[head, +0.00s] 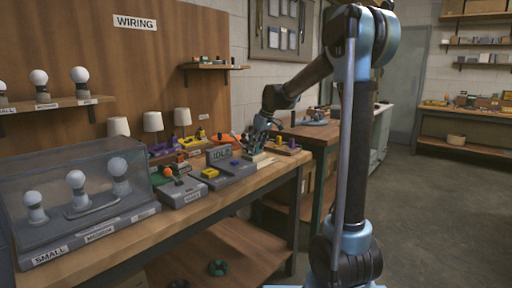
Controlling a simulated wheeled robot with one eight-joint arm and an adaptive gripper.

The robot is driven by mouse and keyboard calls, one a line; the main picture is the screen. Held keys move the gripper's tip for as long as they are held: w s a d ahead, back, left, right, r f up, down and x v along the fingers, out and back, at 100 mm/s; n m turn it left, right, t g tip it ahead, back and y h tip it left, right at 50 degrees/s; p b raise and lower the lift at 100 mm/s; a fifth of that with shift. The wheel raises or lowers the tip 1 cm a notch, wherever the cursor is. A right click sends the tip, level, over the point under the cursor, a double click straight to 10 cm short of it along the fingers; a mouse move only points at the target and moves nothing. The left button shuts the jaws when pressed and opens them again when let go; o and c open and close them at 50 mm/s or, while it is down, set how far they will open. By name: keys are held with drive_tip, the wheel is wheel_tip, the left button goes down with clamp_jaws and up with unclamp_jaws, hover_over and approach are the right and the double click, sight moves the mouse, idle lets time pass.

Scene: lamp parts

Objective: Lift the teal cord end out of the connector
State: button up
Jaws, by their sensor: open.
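My gripper (257,146) points down over the back right part of the workbench, fingers apart. It is small and dark here, with bluish parts. A pale block (260,159) sits right under and beside it and may be the connector, but I cannot be sure. I cannot make out the teal cord end; my gripper may hide it or it blends with the fingers. Whether the gripper touches anything cannot be told.
A clear case of bulbs (77,200) fills the bench's left end.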

drive_tip(key=shift+f, duration=0.2)
clamp_jaws()
drive_tip(key=c, duration=0.6)
unclamp_jaws()
drive_tip(key=shift+c, duration=0.2)
clamp_jaws()
drive_tip(key=shift+r, duration=0.95)
drive_tip(key=shift+a+r, duration=0.1)
drive_tip(key=shift+r, duration=0.95)
drive_tip(key=shift+r, duration=0.1)
